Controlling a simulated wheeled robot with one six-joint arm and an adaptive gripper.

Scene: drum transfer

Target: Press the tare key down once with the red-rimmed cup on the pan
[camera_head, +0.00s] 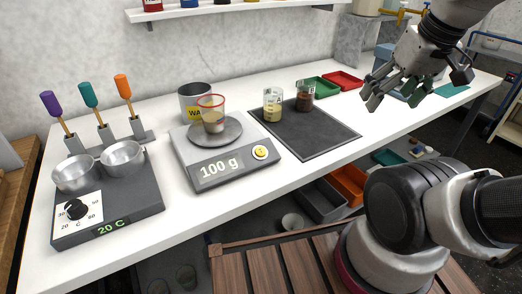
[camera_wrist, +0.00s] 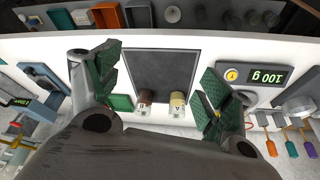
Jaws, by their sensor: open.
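The scale (camera_head: 235,181) stands left of centre on the white bench in the head view. Its display reads 100 g, and the round yellow tare key (camera_head: 260,152) sits right of the display. The red-rimmed cup (camera_head: 211,101) stands upright on the round pan (camera_head: 233,133), with some brown contents low in it. In the wrist view the tare key (camera_wrist: 232,75) shows beside the display; the right finger covers part of the scale, and I cannot make out the cup. My gripper (camera_head: 395,98) is open and empty, above the bench's right part, well away from the scale.
A dark mat (camera_head: 315,138) holds a beaker of yellow contents (camera_head: 272,112) and one of brown (camera_head: 305,103). A hotplate (camera_head: 120,205) with two metal pots is at left. Green and red trays (camera_head: 343,80) lie behind.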

